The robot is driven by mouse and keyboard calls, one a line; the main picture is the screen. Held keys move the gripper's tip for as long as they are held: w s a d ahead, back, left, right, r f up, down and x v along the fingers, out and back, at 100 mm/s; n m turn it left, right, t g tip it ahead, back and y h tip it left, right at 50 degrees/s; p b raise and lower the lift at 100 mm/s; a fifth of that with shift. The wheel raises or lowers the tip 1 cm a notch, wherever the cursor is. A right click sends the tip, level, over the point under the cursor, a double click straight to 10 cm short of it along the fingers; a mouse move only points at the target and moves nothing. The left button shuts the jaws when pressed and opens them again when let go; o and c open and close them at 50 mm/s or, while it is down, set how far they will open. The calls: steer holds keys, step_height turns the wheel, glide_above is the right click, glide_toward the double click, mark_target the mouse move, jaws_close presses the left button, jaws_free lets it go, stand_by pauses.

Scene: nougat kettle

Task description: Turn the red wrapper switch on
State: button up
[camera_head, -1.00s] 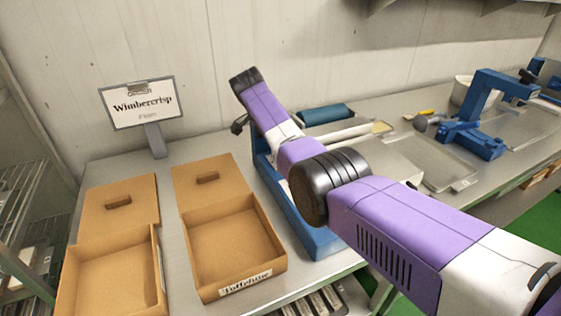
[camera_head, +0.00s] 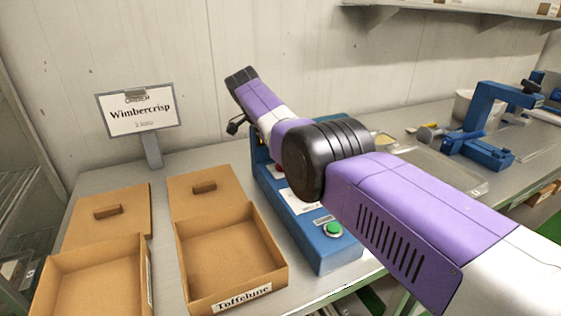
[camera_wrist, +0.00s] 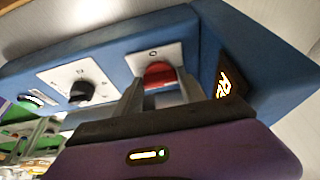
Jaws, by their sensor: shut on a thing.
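The red wrapper switch (camera_wrist: 160,73) shows in the wrist view as a red knob on a white plate marked "O", set in the blue machine's panel (camera_wrist: 120,48). My gripper (camera_wrist: 158,88) has a finger on each side of the knob and is shut on it. The fingers partly cover the knob, so its exact angle is hard to tell.
The green button (camera_head: 333,230) also shows in the head view. Open cardboard boxes (camera_head: 232,250) and a "Wimbercrisp" sign (camera_head: 140,110) stand left. A blue press (camera_head: 490,120) stands right.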

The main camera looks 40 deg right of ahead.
steer(key=o, duration=1.4)
steer(key=shift+c, duration=0.2)
steer(key=shift+r, duration=0.1)
steer(key=s+p+v, duration=0.1)
steer(key=v, duration=0.6)
steer(key=shift+w+r, duration=0.35)
steer(key=shift+w, duration=0.15)
steer(key=shift+s+a, duration=0.1)
steer(key=shift+a, duration=0.05)
